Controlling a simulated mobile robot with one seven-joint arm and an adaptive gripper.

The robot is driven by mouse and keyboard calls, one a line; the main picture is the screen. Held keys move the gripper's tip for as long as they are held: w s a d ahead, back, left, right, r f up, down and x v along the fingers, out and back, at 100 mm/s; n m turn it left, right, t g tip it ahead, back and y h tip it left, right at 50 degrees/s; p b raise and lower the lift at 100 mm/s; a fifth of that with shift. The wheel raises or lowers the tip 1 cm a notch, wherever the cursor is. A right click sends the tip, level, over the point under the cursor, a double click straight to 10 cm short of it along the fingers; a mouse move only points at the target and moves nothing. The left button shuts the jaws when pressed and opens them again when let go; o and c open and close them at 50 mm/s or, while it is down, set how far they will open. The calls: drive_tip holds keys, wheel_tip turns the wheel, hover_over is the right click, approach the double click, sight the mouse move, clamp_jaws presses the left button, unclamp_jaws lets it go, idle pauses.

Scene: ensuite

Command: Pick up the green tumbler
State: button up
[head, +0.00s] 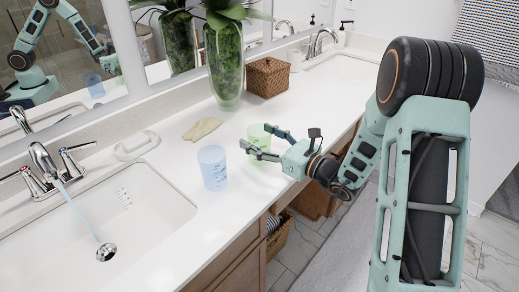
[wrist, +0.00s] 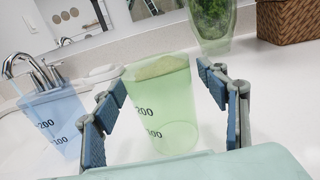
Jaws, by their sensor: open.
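The green tumbler (head: 258,145) is translucent and stands upright on the white counter. In the wrist view the green tumbler (wrist: 163,105) is between my gripper's two fingers, with a gap visible on its right side and the left finger close to its edge. It has printed volume marks. My gripper (head: 262,143) is open, low over the counter, with one finger on either side of the tumbler. In the wrist view my gripper (wrist: 165,108) shows both blue-padded fingers spread.
A blue translucent tumbler (head: 212,168) stands just left of the green one. A sink with running tap (head: 45,165) is further left. Counter to the right is clear.

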drive_tip(key=c, duration=1.4)
drive_tip(key=shift+r, duration=0.1)
